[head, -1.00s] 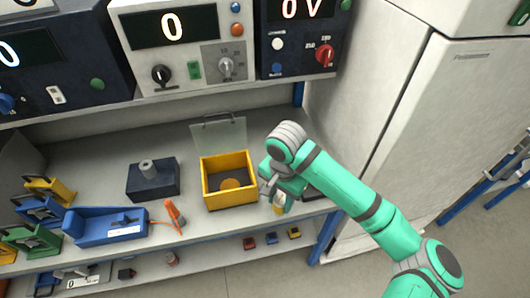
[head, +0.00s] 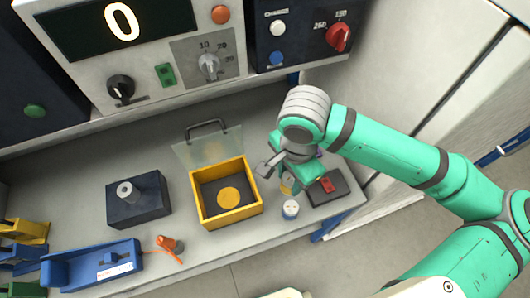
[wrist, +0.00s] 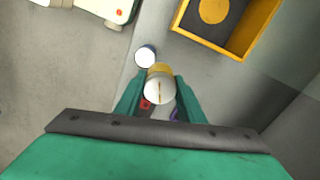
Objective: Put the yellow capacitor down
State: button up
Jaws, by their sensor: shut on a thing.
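The yellow capacitor (wrist: 160,85), with a pale round top, is between the fingers of my gripper (wrist: 160,93) in the wrist view. My gripper is shut on it. In the head view, only a small yellow part of the capacitor (head: 287,186) shows below my gripper (head: 290,178), which hides the rest. My gripper is over the bench, just right of the yellow box. I cannot tell whether the capacitor touches the surface below. A white-topped capacitor with a blue band (head: 290,209) stands close by, toward the bench's front edge; it also shows in the wrist view (wrist: 146,54).
The open yellow box (head: 233,212) has a yellow disc inside and its clear lid (head: 208,150) raised. A dark pad (head: 335,196) with a red item (head: 327,185) lies right of my gripper. A dark block (head: 137,207) and blue holder (head: 95,265) are left. Instrument panels overhang the back.

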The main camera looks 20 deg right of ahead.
jog(key=shift+w, duration=0.15)
jog(key=w+f, duration=0.3)
jog(key=w, duration=0.1)
jog(key=w+f, duration=0.3)
jog(key=w, duration=0.2)
jog(key=w+f, duration=0.3)
jog(key=w, duration=0.1)
jog(key=shift+w+a+f, duration=0.2)
jog(key=shift+a+f, duration=0.05)
jog(key=shift+w+f, duration=0.15)
jog(key=shift+f, duration=0.65)
jog(key=shift+w+f, duration=0.1)
jog(key=shift+f, duration=0.65)
jog(key=shift+f, duration=0.2)
jog(key=o, duration=1.1)
